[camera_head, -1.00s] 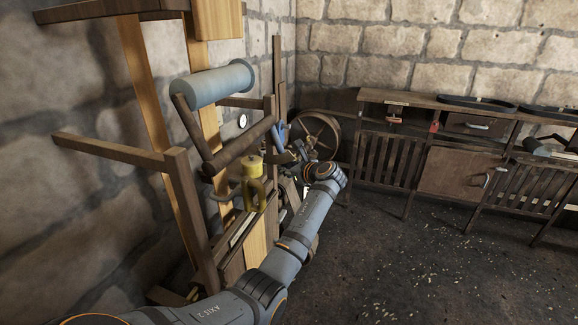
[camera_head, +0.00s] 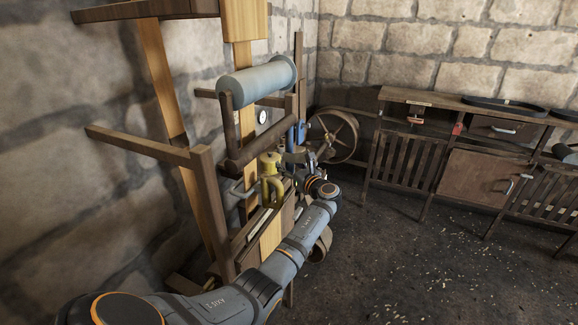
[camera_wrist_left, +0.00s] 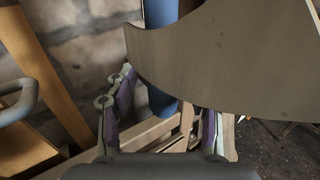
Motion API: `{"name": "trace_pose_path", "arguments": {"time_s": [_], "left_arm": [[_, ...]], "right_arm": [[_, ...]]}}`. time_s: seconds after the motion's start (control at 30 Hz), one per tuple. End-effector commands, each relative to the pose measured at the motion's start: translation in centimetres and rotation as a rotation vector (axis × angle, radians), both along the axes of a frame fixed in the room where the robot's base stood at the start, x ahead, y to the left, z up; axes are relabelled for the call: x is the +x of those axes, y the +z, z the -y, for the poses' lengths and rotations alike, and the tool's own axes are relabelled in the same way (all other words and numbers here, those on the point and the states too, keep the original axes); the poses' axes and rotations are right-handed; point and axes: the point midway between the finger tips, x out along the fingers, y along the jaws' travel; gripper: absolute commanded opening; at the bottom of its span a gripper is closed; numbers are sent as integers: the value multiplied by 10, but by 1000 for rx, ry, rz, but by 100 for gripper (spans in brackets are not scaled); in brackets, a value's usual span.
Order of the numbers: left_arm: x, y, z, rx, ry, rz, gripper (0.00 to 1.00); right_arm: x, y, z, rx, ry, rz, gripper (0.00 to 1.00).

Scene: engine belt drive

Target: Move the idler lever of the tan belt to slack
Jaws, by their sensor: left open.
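A broad tan-grey curved band (camera_wrist_left: 240,60), which looks like the tan belt, crosses the upper right of the left wrist view. A brown curved piece (camera_head: 322,243) shows beside my arm in the head view; I cannot tell if it is the same band. A blue cylinder (camera_wrist_left: 160,45) stands partly behind the band, and blue parts (camera_head: 291,131) show on the frame. I cannot tell which part is the idler lever. My left gripper (camera_wrist_left: 170,98) is open, its fingers apart near the blue cylinder; the band hides its right fingertip. My right gripper is not in view.
A wooden frame (camera_head: 202,205) carries a pale blue roller (camera_head: 257,80) and a yellow part (camera_head: 272,188) close to my arm. A spoked wheel (camera_head: 335,135) stands behind. A bench (camera_head: 450,103) lines the back wall. The floor at right is clear.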

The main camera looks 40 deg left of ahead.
Motion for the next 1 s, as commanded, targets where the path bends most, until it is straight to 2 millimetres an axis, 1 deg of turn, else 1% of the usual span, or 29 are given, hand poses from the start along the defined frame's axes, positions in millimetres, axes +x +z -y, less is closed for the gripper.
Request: {"name": "trace_pose_path", "arguments": {"time_s": [0.13, 0.23, 0.33, 0.53, 0.6, 0.7, 0.8, 1.0], "left_arm": [[0, 1, 1, 0, -1, 1, 52], [-3, 1, 10, -1, -3, 2, 52], [-10, 0, 30, -3, -3, 2, 52], [-28, 1, 77, -5, -4, 1, 52], [-33, 1, 90, -5, -2, 1, 52], [-38, 2, 103, -3, -1, 0, 52], [-41, 3, 111, -2, -1, -1, 52], [-42, 3, 113, 1, 1, 0, 52]], "right_arm": [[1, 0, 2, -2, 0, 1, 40], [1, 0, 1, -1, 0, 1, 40], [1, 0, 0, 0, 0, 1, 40], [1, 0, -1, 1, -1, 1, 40], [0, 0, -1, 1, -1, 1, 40], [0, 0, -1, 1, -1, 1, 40], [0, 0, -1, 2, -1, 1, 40], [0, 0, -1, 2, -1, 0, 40]]}}
